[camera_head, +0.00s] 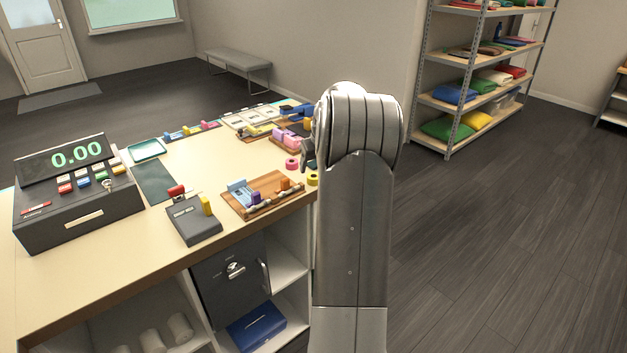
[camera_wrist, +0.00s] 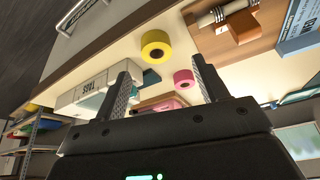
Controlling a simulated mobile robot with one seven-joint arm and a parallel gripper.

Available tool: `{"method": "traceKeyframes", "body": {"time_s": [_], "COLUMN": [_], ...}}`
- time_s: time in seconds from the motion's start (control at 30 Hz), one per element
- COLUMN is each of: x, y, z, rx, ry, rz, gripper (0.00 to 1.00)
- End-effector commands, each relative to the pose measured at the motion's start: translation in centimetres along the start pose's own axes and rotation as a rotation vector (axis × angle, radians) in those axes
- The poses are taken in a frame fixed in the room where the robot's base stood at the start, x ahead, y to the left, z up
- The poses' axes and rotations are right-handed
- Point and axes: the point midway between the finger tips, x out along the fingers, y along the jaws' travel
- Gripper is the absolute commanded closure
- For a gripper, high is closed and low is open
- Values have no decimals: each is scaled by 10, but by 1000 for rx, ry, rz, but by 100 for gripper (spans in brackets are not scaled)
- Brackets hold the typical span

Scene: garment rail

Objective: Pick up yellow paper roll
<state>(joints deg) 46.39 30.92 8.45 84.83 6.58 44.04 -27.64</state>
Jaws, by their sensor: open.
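The yellow paper roll (camera_wrist: 156,46) lies on the counter in the wrist view, above and between the two fingers of my gripper (camera_wrist: 160,90). My gripper is open with nothing between its fingers, and the roll is apart from them. In the head view the yellow roll (camera_head: 312,180) sits at the counter's right edge, partly hidden by my arm. My gripper (camera_head: 307,152) is mostly hidden behind my arm there.
A pink roll (camera_wrist: 184,78) lies close to the yellow one. A wooden tray (camera_head: 262,206) with small items is left of the roll. A cash register (camera_head: 75,190) stands at the counter's left. The counter edge is close; open floor (camera_head: 500,220) lies to the right.

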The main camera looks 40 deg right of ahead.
Motion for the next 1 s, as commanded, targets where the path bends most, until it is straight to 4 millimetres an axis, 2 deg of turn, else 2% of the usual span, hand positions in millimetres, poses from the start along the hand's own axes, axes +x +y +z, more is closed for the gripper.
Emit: {"method": "traceKeyframes", "body": {"time_s": [0.03, 0.27, 0.53, 0.77, 1.0], "x": [8, 24, 62, 65, 65], "y": [0, 2, 5, 5, 5], "z": [0, -1, -2, -3, -3], "rx": [0, 0, 0, 0, 0], "ry": [-1, -1, -1, 1, 1], "rz": [-1, 0, 0, 1, 1], "gripper": [33, 33, 33, 33, 51]}}
